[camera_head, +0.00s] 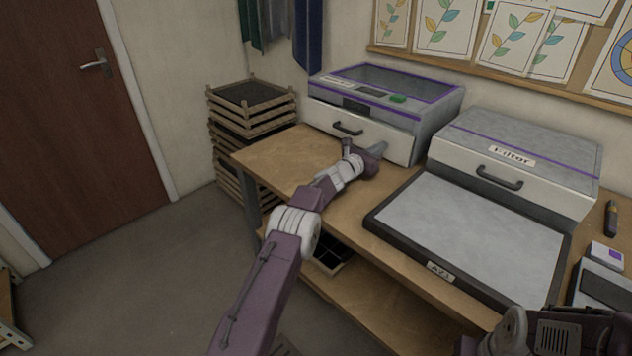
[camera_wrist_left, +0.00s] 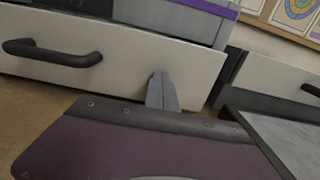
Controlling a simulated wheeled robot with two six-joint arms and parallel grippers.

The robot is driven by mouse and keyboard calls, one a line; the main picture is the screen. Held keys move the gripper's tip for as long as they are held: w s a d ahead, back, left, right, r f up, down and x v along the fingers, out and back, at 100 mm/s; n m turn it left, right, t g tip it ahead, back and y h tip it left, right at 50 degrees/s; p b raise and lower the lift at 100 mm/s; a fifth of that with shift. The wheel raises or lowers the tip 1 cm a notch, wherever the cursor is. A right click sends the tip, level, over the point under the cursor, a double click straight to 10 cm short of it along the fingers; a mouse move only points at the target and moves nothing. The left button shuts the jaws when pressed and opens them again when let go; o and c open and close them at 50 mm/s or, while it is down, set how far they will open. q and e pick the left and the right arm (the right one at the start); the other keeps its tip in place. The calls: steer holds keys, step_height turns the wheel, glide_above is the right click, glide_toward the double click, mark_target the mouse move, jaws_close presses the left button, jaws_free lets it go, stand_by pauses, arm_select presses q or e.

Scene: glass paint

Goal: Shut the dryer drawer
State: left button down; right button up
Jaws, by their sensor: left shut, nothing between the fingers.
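The left machine on the bench has a glass lid, purple trim and a label too small to read. Its white drawer front (camera_head: 345,132) has a black handle (camera_head: 348,128). The drawer front (camera_wrist_left: 125,65) and handle (camera_wrist_left: 52,53) also show in the left wrist view. My left gripper (camera_head: 381,147) is shut and empty at the right part of this front, right of the handle. In the left wrist view the fingertips (camera_wrist_left: 160,80) point at the front, at or very near it. I cannot tell how far out the drawer stands.
A second machine (camera_head: 520,145) with its own handled front stands to the right. A grey-topped board (camera_head: 460,235) lies before it. Stacked wooden trays (camera_head: 250,94) stand left of the bench (camera_head: 275,160). A box-shaped device (camera_head: 603,285) sits far right.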

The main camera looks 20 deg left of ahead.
arm_select(q)
steer(key=shift+w+d+r, duration=0.1)
steer(key=shift+w+d, duration=0.1)
steer(key=shift+w, duration=0.25)
steer(key=shift+r, duration=0.25)
